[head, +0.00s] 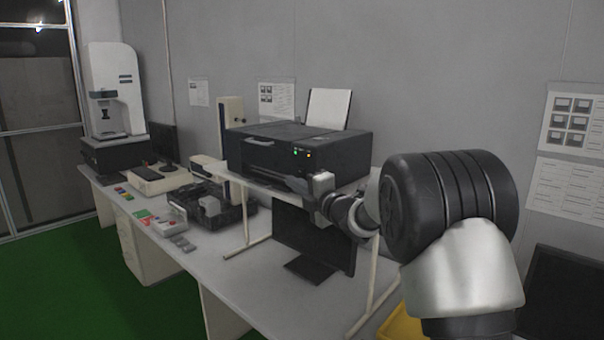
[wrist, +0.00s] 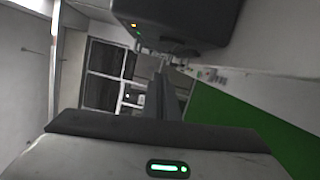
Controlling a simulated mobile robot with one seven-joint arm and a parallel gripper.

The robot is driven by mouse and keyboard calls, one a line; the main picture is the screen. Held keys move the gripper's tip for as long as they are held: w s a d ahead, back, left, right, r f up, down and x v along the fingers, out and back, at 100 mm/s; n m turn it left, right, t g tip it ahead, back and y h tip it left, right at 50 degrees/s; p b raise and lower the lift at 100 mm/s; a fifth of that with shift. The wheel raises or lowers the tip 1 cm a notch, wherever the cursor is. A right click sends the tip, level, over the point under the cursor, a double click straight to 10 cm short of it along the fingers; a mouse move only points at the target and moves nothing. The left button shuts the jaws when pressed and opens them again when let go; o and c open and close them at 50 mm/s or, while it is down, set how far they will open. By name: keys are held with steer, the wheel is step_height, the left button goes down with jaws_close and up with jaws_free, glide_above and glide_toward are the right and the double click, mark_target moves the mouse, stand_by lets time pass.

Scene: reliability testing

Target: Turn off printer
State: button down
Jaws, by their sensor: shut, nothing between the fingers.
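The black printer (head: 255,150) stands on a white raised shelf, with a white sheet upright at its back. A green light (head: 295,152) and an orange light (head: 309,155) glow on the right part of its front. My gripper (head: 292,183) is just in front of the printer's lower right front, below the lights, fingers pointing left. I cannot tell whether it touches the printer. In the wrist view the printer (wrist: 185,22) fills the top, tilted, with its lights at its left end. The shut, empty fingers (wrist: 163,85) show below it.
A dark monitor (head: 312,240) stands under the shelf (head: 262,183) on the long desk (head: 235,280). A black tray of parts (head: 225,215) and a white instrument (head: 115,90) are to the left. My arm covers the right side. Green floor (head: 70,270) lies open in front.

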mark_target(303, 175)
steer(key=w, duration=0.1)
steer(key=w+d+p, duration=0.1)
steer(key=w, duration=0.2)
steer(key=shift+d+r, duration=0.3)
steer(key=shift+w+d+f, duration=0.15)
steer(key=shift+w+r, duration=0.1)
steer(key=shift+r, duration=0.15)
steer(key=shift+b, duration=0.3)
